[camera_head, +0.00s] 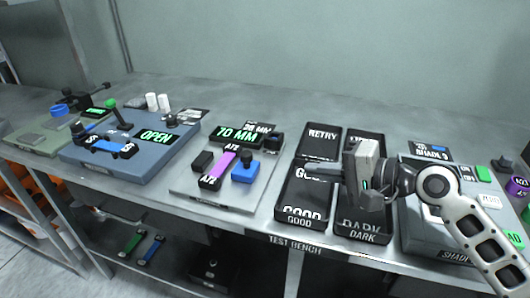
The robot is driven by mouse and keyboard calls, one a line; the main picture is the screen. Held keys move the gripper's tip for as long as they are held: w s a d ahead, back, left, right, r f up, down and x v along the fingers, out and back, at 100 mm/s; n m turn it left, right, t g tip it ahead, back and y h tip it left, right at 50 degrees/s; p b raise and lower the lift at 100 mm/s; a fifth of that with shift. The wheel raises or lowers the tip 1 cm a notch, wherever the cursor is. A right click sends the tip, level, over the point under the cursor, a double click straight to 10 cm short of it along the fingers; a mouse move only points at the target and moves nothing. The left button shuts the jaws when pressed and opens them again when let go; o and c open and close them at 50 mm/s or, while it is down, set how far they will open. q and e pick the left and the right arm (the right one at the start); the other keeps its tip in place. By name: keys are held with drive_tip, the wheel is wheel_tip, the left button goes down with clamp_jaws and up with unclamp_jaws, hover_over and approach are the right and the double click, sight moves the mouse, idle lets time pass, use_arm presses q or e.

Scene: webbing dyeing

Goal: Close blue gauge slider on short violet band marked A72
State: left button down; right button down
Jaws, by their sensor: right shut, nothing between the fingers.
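A short violet band (218,167) lies on the grey gauge plate (192,190). Its black ends are marked A72. The blue gauge slider (243,174), with a dark knob on top, stands just right of the band, and a small gap seems to show between them. A black block (203,161) stands on the band's left. The display (236,134) behind reads 70 MM in green. My right gripper (308,166) is shut and empty, pointing left above the black trays, to the right of the slider. My left gripper is not in view.
Black trays (285,206) marked RETRY, GOOD and DARK lie right of the gauge, partly hidden by my right arm. A blue station (150,171) with an OPEN display and a blue band stands left. A shade station (408,240) stands right. The bench's front edge is close.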

hover_over(265, 182)
drive_tip(key=shift+s+d+f+p, duration=0.15)
drive_tip(key=shift+s+d+f, duration=0.1)
drive_tip(key=shift+f, duration=0.35)
drive_tip(key=shift+s+d+f+p, duration=0.1)
drive_tip(key=shift+d+f+p, duration=0.1)
drive_tip(key=shift+f, duration=0.35)
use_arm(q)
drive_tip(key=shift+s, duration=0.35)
use_arm(e)
drive_tip(key=shift+w+a, duration=0.35)
drive_tip(key=shift+a, duration=0.15)
